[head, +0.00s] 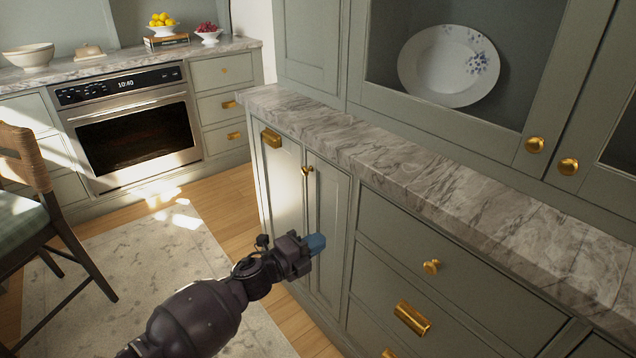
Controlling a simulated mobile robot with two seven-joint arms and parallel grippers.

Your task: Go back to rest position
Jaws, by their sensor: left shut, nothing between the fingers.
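My left gripper (316,243) shows in the lower middle of the head view, at the end of my dark arm that comes in from the bottom left. Its blue fingertips are shut with nothing held. It hangs in front of the green cabinet doors (328,222), below the level of the marble counter (400,172). I cannot tell whether the fingertips touch the cabinet front. My right gripper is not in view.
The counter is bare along its length. A plate (448,66) stands in the upper cabinet. A wooden chair (28,165) stands at the left edge, on a pale rug (130,262). An oven (135,133) is at the back left. Brass knobs and pulls (412,318) stick out from the drawers.

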